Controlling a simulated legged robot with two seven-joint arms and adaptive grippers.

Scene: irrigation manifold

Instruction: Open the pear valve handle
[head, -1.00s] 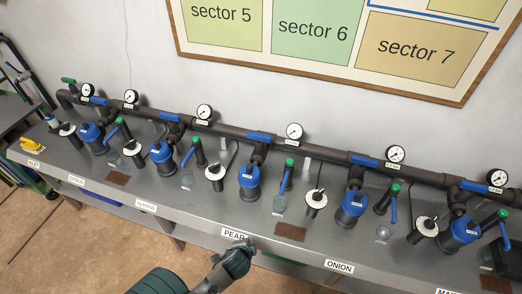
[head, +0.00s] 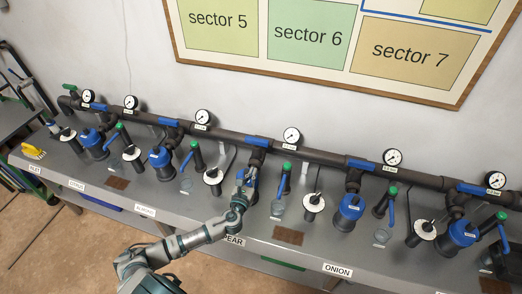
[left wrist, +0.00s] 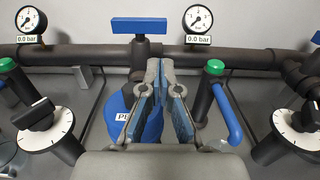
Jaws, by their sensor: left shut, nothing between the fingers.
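My left gripper (head: 246,178) is shut and empty, reaching over the bench at the pear station, behind the PEAR label (head: 234,241). In the left wrist view its fingers (left wrist: 160,78) are in front of the blue canister (left wrist: 122,114) marked "PE…", partly hiding it. A blue bar handle (left wrist: 139,26) stands above the pipe, beyond the fingertips and apart from them in the picture; it also shows in the head view (head: 257,141), lying along the pipe. To the right is a green-capped post (left wrist: 214,68) with a blue lever (left wrist: 228,114) slanting down. My right gripper is not in view.
The dark pipe (left wrist: 80,55) runs across behind the stations. White dials with black knobs (left wrist: 46,131) flank the gripper. Two gauges (left wrist: 197,17) read 0.0 bar. Similar stations stand left and right, including ONION (head: 338,269). A sector board (head: 310,35) hangs above.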

